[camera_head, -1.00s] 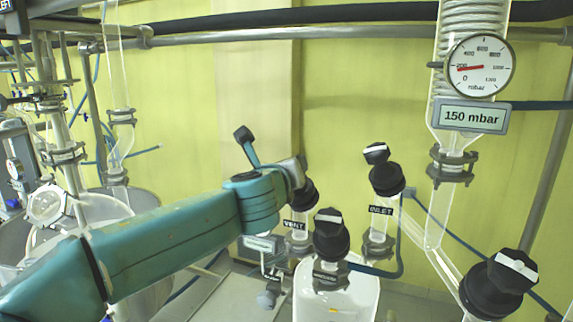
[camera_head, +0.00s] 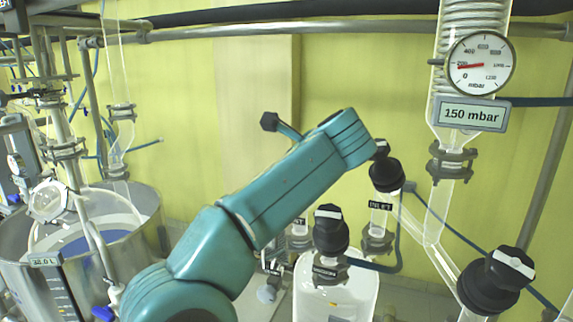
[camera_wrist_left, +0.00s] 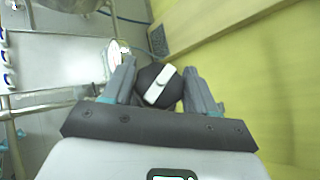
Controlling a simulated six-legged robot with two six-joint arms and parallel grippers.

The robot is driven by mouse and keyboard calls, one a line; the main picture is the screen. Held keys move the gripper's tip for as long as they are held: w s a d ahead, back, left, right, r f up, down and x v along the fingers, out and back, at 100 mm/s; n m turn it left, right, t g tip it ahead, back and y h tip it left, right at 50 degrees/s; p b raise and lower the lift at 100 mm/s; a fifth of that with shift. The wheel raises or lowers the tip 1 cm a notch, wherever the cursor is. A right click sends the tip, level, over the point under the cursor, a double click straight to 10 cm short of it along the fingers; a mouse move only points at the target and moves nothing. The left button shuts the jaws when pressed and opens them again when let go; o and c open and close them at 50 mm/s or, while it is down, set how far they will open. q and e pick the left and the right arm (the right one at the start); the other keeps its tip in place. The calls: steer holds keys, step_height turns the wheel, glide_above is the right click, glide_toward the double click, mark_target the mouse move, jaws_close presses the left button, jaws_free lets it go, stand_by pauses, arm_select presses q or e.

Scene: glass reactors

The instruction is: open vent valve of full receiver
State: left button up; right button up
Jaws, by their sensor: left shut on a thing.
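The receiver (camera_head: 358,285) is a whitish vessel at bottom centre in the head view, with black-capped valves on top. The vent neck (camera_head: 299,232) shows partly below my left arm, which hides its black knob and my left gripper in that view. In the left wrist view, my left gripper (camera_wrist_left: 160,86) has its fingers on both sides of a black round knob (camera_wrist_left: 147,74) and is shut on it. A white bar on the knob lies diagonally. From its place, this looks like the vent knob. My right gripper is out of view.
The black inlet valve (camera_head: 385,176) stands right of my arm. Another black valve (camera_head: 331,230) stands in front, and a larger one (camera_head: 494,283) at lower right. A dial gauge (camera_head: 481,64) sits above a "150 mbar" display (camera_head: 471,114). A steel vessel (camera_head: 40,285) is at left.

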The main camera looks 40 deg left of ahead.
arm_select(q)
steer(key=shift+a+r+n+g, duration=0.1)
steer(key=shift+r+n+g, duration=0.1)
steer(key=shift+n+g, duration=0.5)
steer(key=o, duration=1)
steer(key=shift+s, duration=0.15)
steer(key=shift+c, duration=0.2)
